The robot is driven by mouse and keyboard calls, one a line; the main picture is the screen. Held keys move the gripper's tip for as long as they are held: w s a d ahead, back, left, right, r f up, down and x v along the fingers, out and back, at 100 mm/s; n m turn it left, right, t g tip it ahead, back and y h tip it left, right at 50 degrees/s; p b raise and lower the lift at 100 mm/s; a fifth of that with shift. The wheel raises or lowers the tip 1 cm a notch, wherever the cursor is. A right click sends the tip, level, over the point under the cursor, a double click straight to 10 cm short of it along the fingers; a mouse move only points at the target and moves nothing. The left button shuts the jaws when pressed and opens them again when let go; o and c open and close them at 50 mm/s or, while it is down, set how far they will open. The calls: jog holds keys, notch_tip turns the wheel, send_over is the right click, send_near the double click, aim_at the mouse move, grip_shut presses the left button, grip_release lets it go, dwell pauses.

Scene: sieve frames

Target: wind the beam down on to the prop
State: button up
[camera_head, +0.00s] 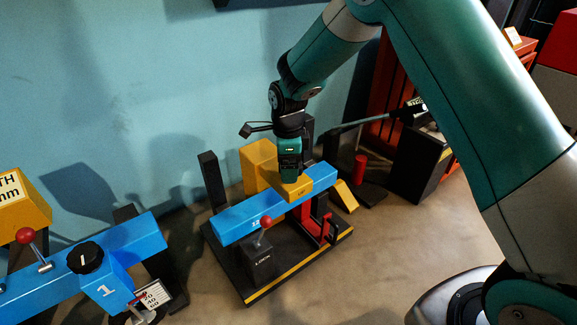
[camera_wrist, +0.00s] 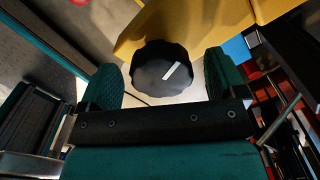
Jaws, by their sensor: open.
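The blue beam (camera_head: 240,217) lies across a dark stand with a yellow front edge. A yellow housing (camera_head: 298,190) sits on the beam. A dark ribbed knob with a white mark (camera_wrist: 163,68) shows in the wrist view beside yellow surface; my arm hides it in the head view. My gripper (camera_head: 291,178) points down over the yellow housing. In the wrist view its two green fingers (camera_wrist: 163,84) are apart, one on each side of the knob; contact cannot be told. A red upright part (camera_head: 327,229) under the beam's right half may be the prop; its contact is unclear.
A red-balled lever (camera_head: 265,222) stands in front of the beam. Another blue beam (camera_head: 135,238) with a black knob (camera_head: 86,257) and red-balled lever is at left. Dark posts (camera_head: 213,182) rise behind the stand. Floor is clear at front right.

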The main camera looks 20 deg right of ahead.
jog(key=c, duration=0.9)
jog(key=shift+r+n+p, duration=0.15)
jog(key=shift+n+p, duration=0.15)
jog(key=shift+p, duration=0.25)
